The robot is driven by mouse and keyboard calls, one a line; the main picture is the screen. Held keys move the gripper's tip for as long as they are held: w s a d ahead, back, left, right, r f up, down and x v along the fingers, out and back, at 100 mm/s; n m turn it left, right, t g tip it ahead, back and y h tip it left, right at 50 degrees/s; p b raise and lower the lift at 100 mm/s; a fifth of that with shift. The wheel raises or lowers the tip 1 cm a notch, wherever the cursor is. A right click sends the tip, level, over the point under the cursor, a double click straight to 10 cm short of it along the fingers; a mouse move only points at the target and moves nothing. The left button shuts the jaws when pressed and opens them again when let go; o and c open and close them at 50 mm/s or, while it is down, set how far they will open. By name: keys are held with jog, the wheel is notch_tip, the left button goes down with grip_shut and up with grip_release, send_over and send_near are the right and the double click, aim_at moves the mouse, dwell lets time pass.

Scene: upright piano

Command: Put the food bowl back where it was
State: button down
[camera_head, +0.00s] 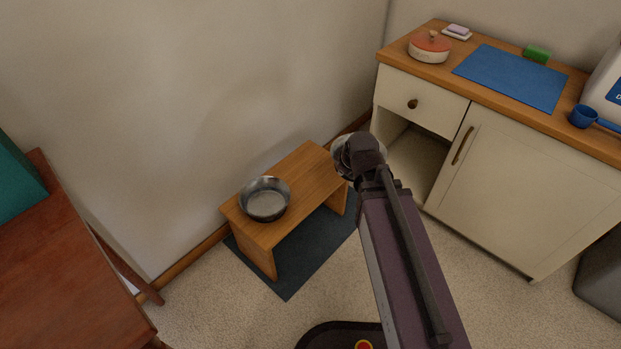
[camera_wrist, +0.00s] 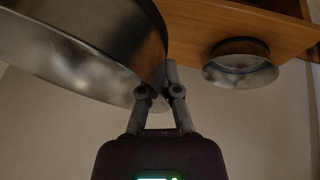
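My gripper (camera_wrist: 161,92) has its fingers pinched on the rim of a shiny metal food bowl (camera_wrist: 85,60), which fills the upper left of the wrist view. In the head view this bowl (camera_head: 341,161) shows partly behind my wrist, at the right end of a small wooden stand (camera_head: 308,172). It looks raised, but its exact height over the stand is unclear. My fingertips are hidden in the head view. A second metal bowl (camera_head: 265,199) stands upright on the left part of the stand. It also shows at the right of the wrist view (camera_wrist: 240,68).
A dark mat (camera_head: 285,274) lies under the stand, against the wall. To the right is a cream cabinet (camera_head: 530,190) with an open compartment and a wooden top holding a red-lidded pot (camera_head: 430,48) and a blue mat (camera_head: 510,76). A reddish-brown wooden piece (camera_head: 60,270) stands at left.

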jog(key=s+a+f+n+y+b, duration=0.1)
jog(key=s+a+f+n+b, duration=0.2)
jog(key=f+b, duration=0.6)
jog(key=shift+a+f+n+g+y, duration=0.4)
jog(key=shift+a+f+n, duration=0.2)
jog(key=shift+a+f, duration=0.15)
jog(key=w+a, duration=0.2)
jog(key=w, duration=0.2)
jog(key=w+a+b, duration=0.1)
jog(key=w+a, duration=0.1)
jog(key=w, duration=0.2)
jog(key=w+a+f, duration=0.1)
jog(key=w+a, duration=0.2)
jog(key=w, duration=0.1)
jog(key=shift+w+a+f, duration=0.1)
jog(key=shift+w, duration=0.25)
jog(key=shift+w+a+f+b, duration=0.1)
jog(key=shift+w+a+b, duration=0.2)
jog(key=shift+w, duration=0.25)
notch_tip(320, 180, down, 4)
jog(key=b, duration=0.3)
jog(key=shift+r+b, duration=0.25)
jog(key=shift+b, duration=0.05)
jog(key=c, duration=0.8)
grip_release()
